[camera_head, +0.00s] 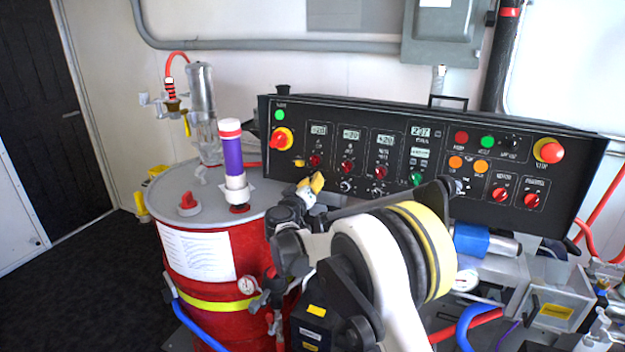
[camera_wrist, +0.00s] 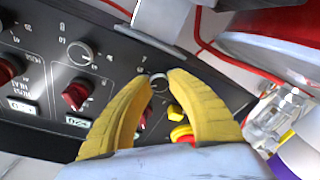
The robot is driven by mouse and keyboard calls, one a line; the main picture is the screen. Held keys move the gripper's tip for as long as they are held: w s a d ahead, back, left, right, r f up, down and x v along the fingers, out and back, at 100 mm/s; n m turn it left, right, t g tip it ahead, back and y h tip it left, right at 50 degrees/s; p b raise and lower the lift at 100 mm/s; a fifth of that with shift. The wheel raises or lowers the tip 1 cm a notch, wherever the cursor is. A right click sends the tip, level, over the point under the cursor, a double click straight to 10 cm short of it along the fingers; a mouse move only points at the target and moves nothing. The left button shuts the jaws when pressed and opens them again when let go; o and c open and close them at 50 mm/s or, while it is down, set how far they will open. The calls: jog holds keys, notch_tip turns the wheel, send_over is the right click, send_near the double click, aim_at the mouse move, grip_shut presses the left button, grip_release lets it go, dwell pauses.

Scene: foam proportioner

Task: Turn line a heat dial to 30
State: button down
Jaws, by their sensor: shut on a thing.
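The black control panel (camera_head: 430,150) stands behind the red drum. My gripper (camera_head: 312,186) is at the panel's lower left, below the leftmost display, and its yellow fingers cover what is there. In the wrist view my gripper (camera_wrist: 158,80) has its fingertips on either side of a small round dial (camera_wrist: 158,83), which I take to be the line A heat dial. It is shut on the dial. The fingers hide part of the dial, and its setting cannot be read. A similar dial (camera_wrist: 80,53) with a ring of numbers sits beside it; it also shows in the head view (camera_head: 347,185).
Red knobs (camera_head: 347,167) sit just above the small dials, close to my fingers. A red and yellow stop button (camera_head: 282,138) is at the panel's left end. The drum (camera_head: 215,260) with a purple pump tube (camera_head: 233,160) stands close on the left.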

jog(key=n+g+p, duration=0.1)
jog(key=n+p, duration=0.1)
jog(key=n, duration=0.7)
jog(key=n+g+p, duration=0.1)
jog(key=n+p, duration=0.1)
jog(key=n, duration=0.7)
jog(key=n+g+p, duration=0.2)
jog(key=n, duration=0.7)
jog(key=shift+n+h, duration=0.3)
dwell(0.4)
jog(key=c, duration=1.2)
grip_release()
jog(key=shift+f, duration=0.1)
jog(key=v, duration=1.2)
